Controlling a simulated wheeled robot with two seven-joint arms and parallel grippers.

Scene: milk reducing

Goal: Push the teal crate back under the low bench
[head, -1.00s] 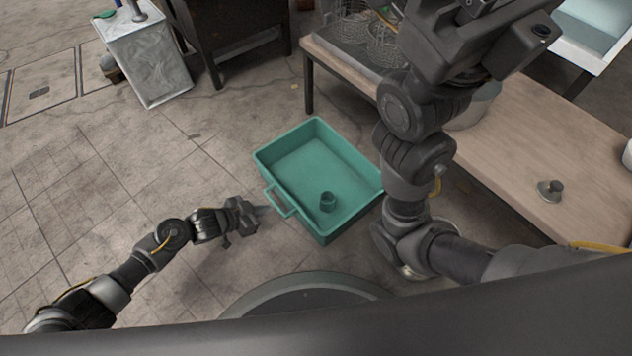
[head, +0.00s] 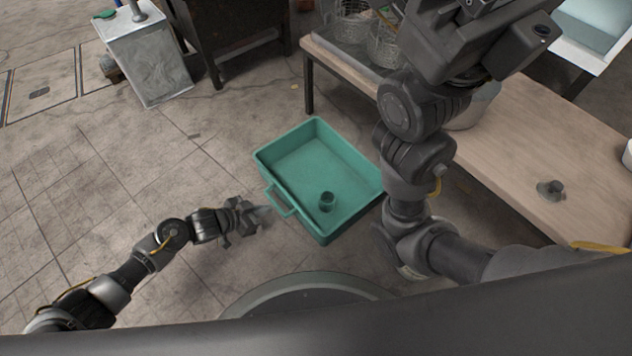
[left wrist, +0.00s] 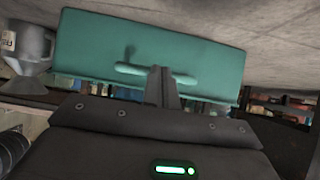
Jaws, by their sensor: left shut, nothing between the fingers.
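The teal crate (head: 310,175) sits on the floor left of the low wooden bench (head: 540,150), with its right side near the bench's front edge. A small dark teal cup-like object (head: 327,201) is inside it. My left gripper (head: 262,213) is shut and empty, low beside the crate's handle (head: 280,203). In the left wrist view the crate's handle side (left wrist: 200,60) fills the upper middle, and the shut fingers (left wrist: 160,78) overlap the handle bar; I cannot tell if they touch. My right arm (head: 410,130) hangs over the bench edge; its fingertips are not visible.
Wire baskets (head: 350,30) and a metal pot (head: 475,105) stand on the bench, along with a small knobbed metal object (head: 551,190). A bench leg (head: 308,85) stands behind the crate. A grey bin (head: 145,60) is at upper left.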

